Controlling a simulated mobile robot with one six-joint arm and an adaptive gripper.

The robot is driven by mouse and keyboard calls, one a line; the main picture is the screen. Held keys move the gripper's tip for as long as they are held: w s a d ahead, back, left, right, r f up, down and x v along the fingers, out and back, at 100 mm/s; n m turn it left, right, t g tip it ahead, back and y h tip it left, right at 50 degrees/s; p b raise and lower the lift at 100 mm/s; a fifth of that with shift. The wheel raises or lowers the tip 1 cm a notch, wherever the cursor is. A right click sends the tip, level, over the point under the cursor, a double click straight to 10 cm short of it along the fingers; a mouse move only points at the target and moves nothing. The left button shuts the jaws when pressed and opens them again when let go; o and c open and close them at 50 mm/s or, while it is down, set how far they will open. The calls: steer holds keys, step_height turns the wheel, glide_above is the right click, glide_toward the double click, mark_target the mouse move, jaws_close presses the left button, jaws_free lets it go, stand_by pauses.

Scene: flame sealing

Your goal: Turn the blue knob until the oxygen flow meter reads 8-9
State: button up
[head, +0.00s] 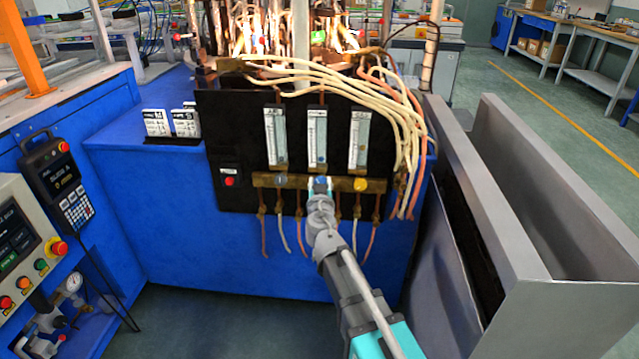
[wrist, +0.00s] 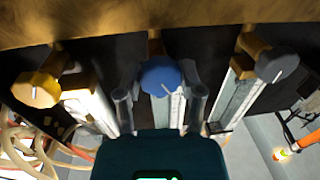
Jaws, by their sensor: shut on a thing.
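The blue knob (wrist: 160,77) sits in the middle of the row on the brass manifold (wrist: 100,22), with a white line on its face. In the head view the blue knob (head: 321,184) shows just above my gripper (head: 321,192). My gripper (wrist: 161,92) is shut on the blue knob, with one finger on each side of it. Three flow meters stand on the black panel above the manifold; the middle flow meter (head: 317,137) is in line with the blue knob. Its reading is too small to tell.
A yellow knob (head: 360,185) is to the right and a grey knob (head: 281,181) to the left on the manifold. A red button (head: 229,181) is further left. Hoses (head: 400,130) hang at the panel's right, beside a grey metal trough (head: 550,292).

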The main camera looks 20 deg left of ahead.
steer(key=shift+n+p, duration=0.3)
steer(key=shift+n, duration=1.5)
steer(key=o, duration=1.2)
